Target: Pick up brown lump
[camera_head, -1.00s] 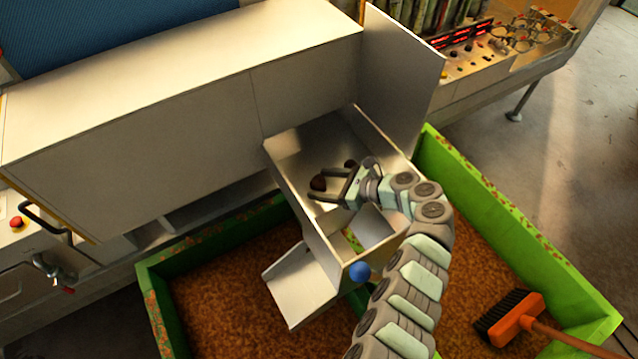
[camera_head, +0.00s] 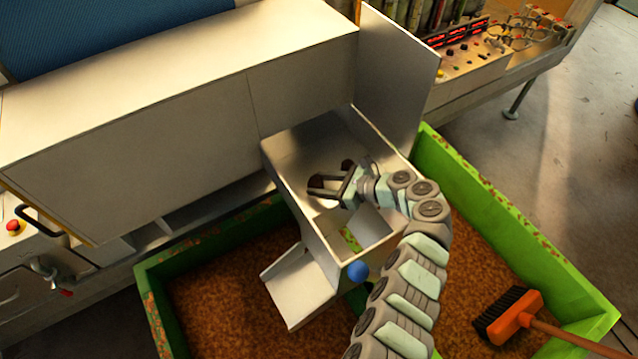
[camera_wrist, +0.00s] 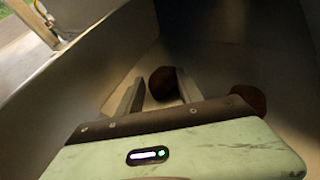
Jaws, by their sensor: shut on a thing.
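Two dark brown lumps lie in the metal tray (camera_head: 290,150) in the middle of the head view. In the wrist view one brown lump (camera_wrist: 164,83) sits between the fingers of my gripper (camera_wrist: 160,85), at their tips. The other brown lump (camera_wrist: 248,99) is outside the fingers, to the right. In the head view my gripper (camera_head: 326,182) reaches into the tray from the right, shut on a lump. The lumps show there only as small dark patches by the fingers, partly hidden. I cannot tell whether the held lump touches the tray floor.
Tray walls and an upright metal panel (camera_head: 395,75) stand close around my gripper. A chute (camera_head: 300,287) with a blue knob (camera_head: 358,271) beside it is in front. Below are green bins (camera_head: 510,220) of brown material, with an orange broom (camera_head: 515,318) at the right.

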